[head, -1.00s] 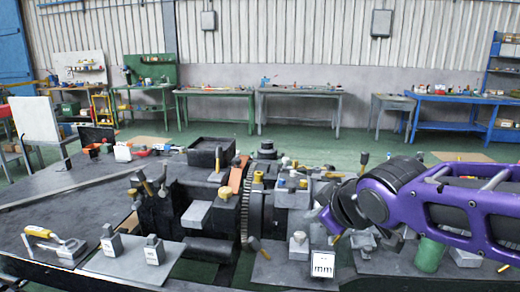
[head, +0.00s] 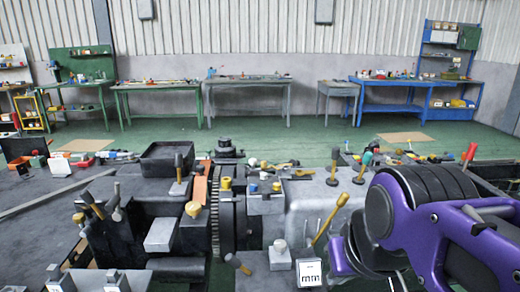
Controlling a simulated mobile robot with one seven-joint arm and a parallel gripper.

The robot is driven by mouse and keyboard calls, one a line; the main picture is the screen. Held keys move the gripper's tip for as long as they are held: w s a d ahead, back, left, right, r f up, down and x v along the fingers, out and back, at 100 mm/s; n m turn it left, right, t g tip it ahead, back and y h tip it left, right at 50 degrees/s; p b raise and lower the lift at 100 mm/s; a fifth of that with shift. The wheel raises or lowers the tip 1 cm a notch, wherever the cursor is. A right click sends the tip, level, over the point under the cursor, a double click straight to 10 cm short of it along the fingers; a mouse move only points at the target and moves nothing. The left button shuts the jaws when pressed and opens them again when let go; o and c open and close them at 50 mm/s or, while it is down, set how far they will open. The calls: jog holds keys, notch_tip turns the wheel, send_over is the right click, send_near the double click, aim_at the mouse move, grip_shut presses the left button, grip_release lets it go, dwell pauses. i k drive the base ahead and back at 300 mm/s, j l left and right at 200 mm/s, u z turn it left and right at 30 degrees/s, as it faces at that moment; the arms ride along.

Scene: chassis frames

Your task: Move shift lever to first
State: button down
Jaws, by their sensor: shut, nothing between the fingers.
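Several levers stand on the dark machine; no readable mark tells which is the shift lever. A yellow-stemmed lever (head: 328,220) leans up and right, just left of my purple arm. A dark-knobbed lever (head: 333,167) and a yellow lever (head: 362,167) stand upright behind it. Another dark-handled lever (head: 179,170) stands upright at left centre, and a yellow-handled one (head: 92,205) leans left. My purple arm fills the lower right. Its fingertips are not visible, hidden behind the arm or below the picture edge, so contact with a lever cannot be told.
A toothed ring (head: 214,212) and a black open box (head: 168,159) are on the machine. A block marked "mm" (head: 310,273) stands at the front. A red-tipped lever (head: 469,154) is at right. Green floor and workbenches (head: 245,83) lie beyond.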

aim_at(336, 151)
jog(key=i+l, duration=0.1)
jog(key=l, duration=1.05)
jog(key=k+l+u, duration=0.35)
jog(key=i+j+z, duration=0.35)
jog(key=i, duration=0.05)
